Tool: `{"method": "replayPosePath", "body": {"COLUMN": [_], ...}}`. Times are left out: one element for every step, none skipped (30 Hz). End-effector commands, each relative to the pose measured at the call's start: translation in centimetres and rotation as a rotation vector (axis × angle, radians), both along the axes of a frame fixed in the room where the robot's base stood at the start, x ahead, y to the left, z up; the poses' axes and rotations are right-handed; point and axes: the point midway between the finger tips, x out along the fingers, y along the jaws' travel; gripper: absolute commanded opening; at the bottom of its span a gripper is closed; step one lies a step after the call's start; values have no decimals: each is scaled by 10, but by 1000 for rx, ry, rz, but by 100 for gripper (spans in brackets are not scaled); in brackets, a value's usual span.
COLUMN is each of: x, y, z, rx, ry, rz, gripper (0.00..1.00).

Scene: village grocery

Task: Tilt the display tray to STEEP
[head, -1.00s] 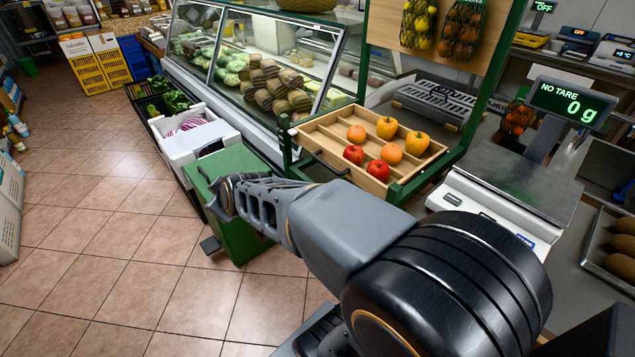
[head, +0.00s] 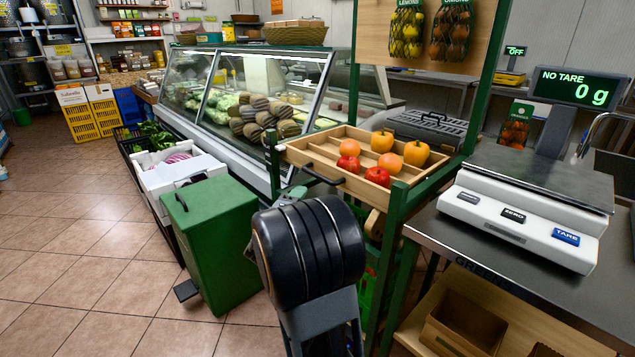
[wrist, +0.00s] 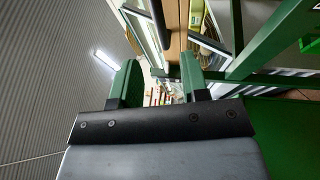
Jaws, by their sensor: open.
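The display tray (head: 362,188) is a light wooden tray with dividers, held in a green frame (head: 398,215). It holds red, orange and yellow-orange produce, and it slopes only gently toward its front. A black bar handle (head: 322,172) is on its front side. My gripper's green fingers (wrist: 158,75) are apart and empty in the wrist view. A wooden edge (wrist: 176,38) and a dark bar (wrist: 159,20), likely the tray front and handle, lie just beyond them. In the head view my arm hides most of the gripper, below the tray front.
A green pedal bin (head: 215,240) stands left of my arm, with white crates (head: 178,170) behind it. A glass display counter (head: 255,95) is behind. A scale (head: 525,205) sits on the metal counter at right. The tiled floor at left is clear.

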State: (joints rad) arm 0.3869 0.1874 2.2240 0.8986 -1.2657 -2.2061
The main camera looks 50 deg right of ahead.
Motion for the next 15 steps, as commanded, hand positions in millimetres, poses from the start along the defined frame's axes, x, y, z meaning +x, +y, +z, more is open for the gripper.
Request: {"method": "replayPosePath", "body": {"x": [3, 4, 7, 8, 11, 14, 15, 17, 19, 21, 23, 25, 26, 27, 29], "y": [-10, -16, -23, -29, -34, -42, -47, -52, -59, -63, -68, -73, -77, -81, -85], "z": [0, 1, 2, 3, 4, 5, 6, 8, 9, 9, 10, 12, 13, 14, 14], "rx": [0, 0, 0, 0, 0, 0, 0, 1, 1, 1, 1, 1, 1, 0, 2], "ry": [-3, -3, -4, -4, -4, -3, -3, -3, -3, -3, -3, -3, -3, -3, -3], "rz": [-4, -4, -3, -3, -2, -1, -1, -1, -1, 0, 0, 1, 1, 1, 2], "gripper": [41, 41, 41, 41, 41, 41, 41, 41, 41, 41, 41, 41, 41, 41, 41]}}
